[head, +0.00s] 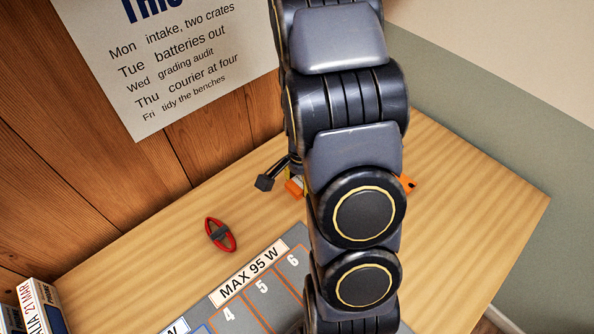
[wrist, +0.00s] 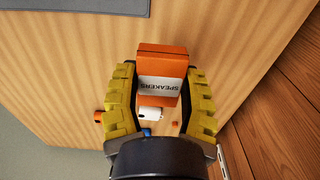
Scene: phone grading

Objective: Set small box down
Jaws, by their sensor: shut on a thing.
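The small box (wrist: 162,60) is orange with a white label reading SPEAKERS, and sits between the yellow fingers in the wrist view. My gripper (wrist: 161,78) is shut on it. The bench top shows around the box, but I cannot tell whether the box touches it. In the head view my own arm hides most of my gripper and the box. A bit of orange (head: 293,187) shows at the arm's left edge there; I cannot tell whether it is the box.
A white item (wrist: 149,113), a blue bit and small orange pieces lie near my gripper's base. An orange piece (head: 408,184) shows right of my arm. A red-rimmed oval item (head: 220,234) lies left, near the numbered grey mat (head: 203,313).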

